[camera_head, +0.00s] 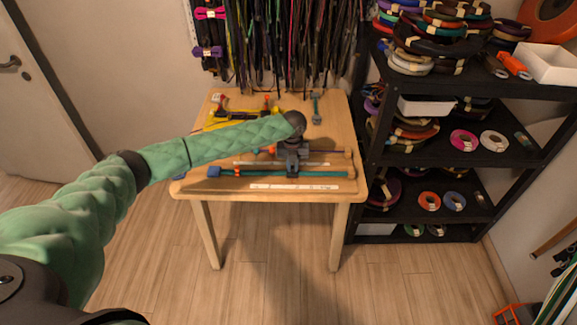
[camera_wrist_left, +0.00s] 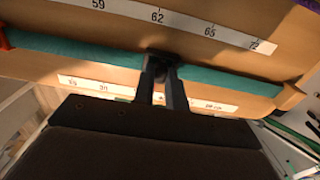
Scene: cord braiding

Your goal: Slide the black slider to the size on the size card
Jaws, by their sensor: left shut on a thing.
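My left gripper (camera_head: 292,172) comes down over the front of the table, and in the left wrist view its two fingers (camera_wrist_left: 164,80) are shut on the black slider (camera_wrist_left: 160,58). The slider sits on the teal rail (camera_wrist_left: 90,52), which also runs along the table's front in the head view (camera_head: 325,174). A white scale strip (camera_wrist_left: 185,22) beside the rail reads 59, 62, 65 and 72. The slider shows nearest the 62, partly hidden by the fingers. I cannot make out a size card. My right gripper is not in view.
The wooden table (camera_head: 335,115) holds a small wrench (camera_head: 316,107) and yellow and red items at the back. Cords (camera_head: 285,45) hang behind it. A black shelf (camera_head: 440,158) with cord coils stands close on the right. The floor in front is clear.

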